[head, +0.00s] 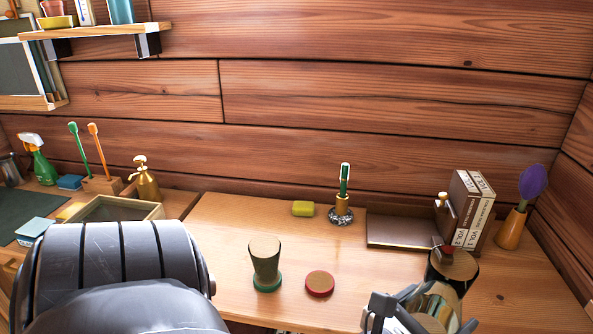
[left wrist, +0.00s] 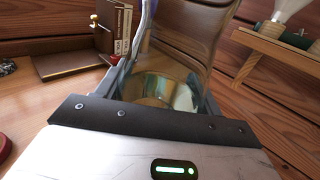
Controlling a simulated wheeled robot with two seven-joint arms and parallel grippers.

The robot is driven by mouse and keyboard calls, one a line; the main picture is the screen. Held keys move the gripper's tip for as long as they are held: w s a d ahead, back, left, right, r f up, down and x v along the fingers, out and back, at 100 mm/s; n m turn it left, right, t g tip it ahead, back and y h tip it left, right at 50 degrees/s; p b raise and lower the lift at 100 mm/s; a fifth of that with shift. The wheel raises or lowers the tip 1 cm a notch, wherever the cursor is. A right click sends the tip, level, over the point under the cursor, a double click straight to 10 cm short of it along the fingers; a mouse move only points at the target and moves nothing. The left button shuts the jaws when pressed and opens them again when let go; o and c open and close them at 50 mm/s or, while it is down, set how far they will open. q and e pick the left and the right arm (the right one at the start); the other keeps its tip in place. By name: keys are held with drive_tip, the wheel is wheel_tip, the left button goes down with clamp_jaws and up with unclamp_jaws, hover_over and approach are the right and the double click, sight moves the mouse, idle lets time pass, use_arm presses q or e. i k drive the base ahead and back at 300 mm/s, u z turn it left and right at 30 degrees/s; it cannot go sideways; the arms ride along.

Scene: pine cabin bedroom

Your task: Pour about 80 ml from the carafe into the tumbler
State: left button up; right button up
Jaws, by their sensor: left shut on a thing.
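The tumbler (head: 265,262) appears as a dark, tapered cup with a tan top, upright on a green coaster (head: 267,284) near the desk's middle. My left gripper (head: 420,314) is at the lower right of the head view, shut on the carafe (head: 438,301), a clear glass vessel with gold tints. It is well to the right of the tumbler and apart from it. In the left wrist view the carafe (left wrist: 172,85) fills the space between the fingers. Its liquid level is unclear. My right gripper is not in view.
A red coaster (head: 319,284) lies empty right of the tumbler. A dark round-topped shape (head: 453,266) shows just behind the carafe; whether it is separate is unclear.

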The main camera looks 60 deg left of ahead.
sight(264, 251)
drive_tip(key=z, duration=0.7)
drive_tip(key=k, duration=1.35)
drive_tip(key=u, duration=1.2)
drive_tip(key=i, duration=0.5)
